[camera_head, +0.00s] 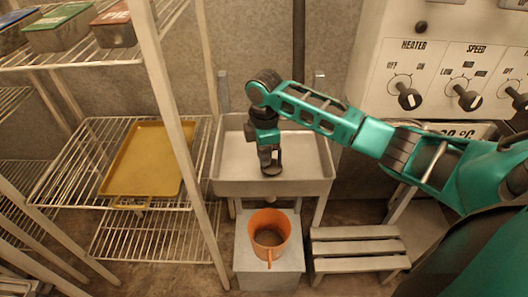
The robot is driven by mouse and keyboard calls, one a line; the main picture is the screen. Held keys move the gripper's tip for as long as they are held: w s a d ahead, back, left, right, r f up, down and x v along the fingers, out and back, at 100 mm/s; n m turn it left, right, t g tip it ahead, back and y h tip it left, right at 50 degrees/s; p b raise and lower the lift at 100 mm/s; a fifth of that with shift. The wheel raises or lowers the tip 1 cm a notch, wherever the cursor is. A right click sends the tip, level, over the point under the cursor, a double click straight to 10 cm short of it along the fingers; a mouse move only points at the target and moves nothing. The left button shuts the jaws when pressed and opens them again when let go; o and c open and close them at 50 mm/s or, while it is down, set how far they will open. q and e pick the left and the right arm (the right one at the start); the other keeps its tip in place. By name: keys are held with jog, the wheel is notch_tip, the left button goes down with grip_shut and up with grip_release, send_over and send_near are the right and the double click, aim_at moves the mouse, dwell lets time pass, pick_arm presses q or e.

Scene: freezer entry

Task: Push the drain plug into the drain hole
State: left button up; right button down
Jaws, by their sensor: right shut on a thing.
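The grey sink (312,186) stands in the middle of the camera_head view. My right gripper (269,157) reaches down into its basin from above, with the arm coming in from the right. It is shut on the drain plug (274,171), a small dark piece at the fingertips, close to the basin floor. The gripper and plug cover this part of the floor, so I cannot see the drain hole or tell whether the plug touches it. My left gripper is not in view.
An orange pot (284,236) stands on a grey box below the sink. A slatted step stool (355,248) is to its right. Wire shelves with a yellow tray (145,160) stand left. A control panel (440,75) with knobs is at upper right.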

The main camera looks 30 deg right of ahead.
jog(key=shift+f, duration=0.6)
dwell(0.5)
jog(key=c, duration=1)
grip_release()
jog(key=shift+r, duration=0.15)
notch_tip(320, 180, up, 13)
jog(key=shift+s+f, duration=0.15)
jog(key=shift+s, duration=0.1)
